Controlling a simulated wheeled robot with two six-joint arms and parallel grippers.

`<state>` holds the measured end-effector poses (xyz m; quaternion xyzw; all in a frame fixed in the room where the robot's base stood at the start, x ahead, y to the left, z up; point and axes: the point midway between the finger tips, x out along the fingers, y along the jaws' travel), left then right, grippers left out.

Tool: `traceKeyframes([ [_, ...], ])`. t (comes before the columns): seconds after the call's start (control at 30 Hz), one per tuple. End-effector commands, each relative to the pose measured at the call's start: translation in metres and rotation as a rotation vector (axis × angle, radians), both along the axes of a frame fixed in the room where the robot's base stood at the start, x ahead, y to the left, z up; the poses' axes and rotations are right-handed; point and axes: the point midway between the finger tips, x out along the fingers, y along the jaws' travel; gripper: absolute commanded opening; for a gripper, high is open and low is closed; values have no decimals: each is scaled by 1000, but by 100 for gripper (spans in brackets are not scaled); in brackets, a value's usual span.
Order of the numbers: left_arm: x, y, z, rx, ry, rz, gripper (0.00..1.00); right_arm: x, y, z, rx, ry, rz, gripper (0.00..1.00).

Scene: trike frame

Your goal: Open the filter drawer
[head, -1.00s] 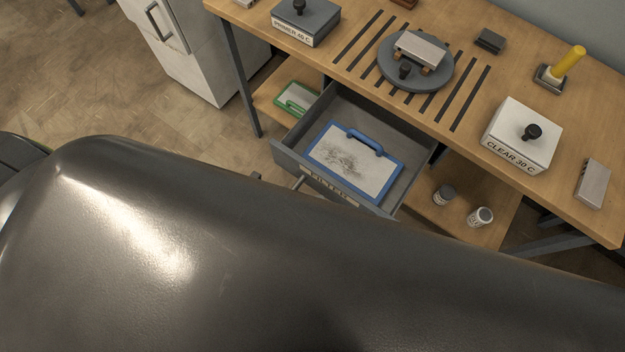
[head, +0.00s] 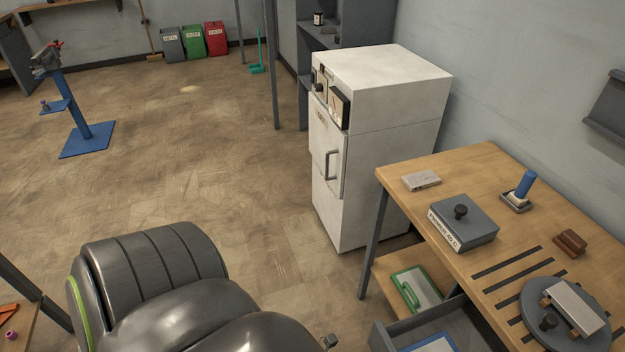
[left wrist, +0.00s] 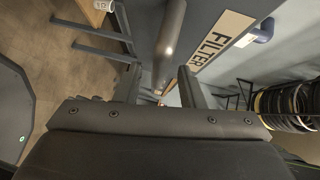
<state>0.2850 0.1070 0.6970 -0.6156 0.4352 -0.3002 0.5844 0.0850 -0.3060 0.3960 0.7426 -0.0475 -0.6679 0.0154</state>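The grey filter drawer (head: 425,325) is pulled out from under the bench, at the bottom edge of the head view. A blue-edged panel (head: 436,344) shows inside it, mostly cut off. In the left wrist view the drawer's white FILTER label (left wrist: 222,40) is close, beside a dark round handle bar (left wrist: 170,45). My left gripper (left wrist: 158,88) has its fingers apart, with the bar running in the gap between them. I see no clear grip on the bar. My right gripper is not in view.
The wooden bench (head: 480,165) carries a grey box (head: 463,225) and a round turntable (head: 590,335). A white cabinet (head: 385,100) stands behind it. A green-framed panel (head: 415,290) lies on the lower shelf. The floor on the left is largely clear.

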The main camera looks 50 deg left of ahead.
Motion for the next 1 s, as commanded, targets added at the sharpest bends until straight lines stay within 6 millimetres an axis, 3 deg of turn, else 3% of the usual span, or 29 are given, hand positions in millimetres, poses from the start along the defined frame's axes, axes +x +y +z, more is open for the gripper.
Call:
traceKeyframes([
  [0.2, -26, 50, 4, 6, 3, -3, 36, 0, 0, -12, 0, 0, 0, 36],
  [0.5, -53, 105, 14, 3, 4, -2, 36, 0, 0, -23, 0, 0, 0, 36],
  [0.7, -63, 125, 18, 1, 3, -1, 36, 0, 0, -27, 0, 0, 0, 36],
  [1.0, -65, 129, 20, -1, 2, 0, 36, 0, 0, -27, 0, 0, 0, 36],
])
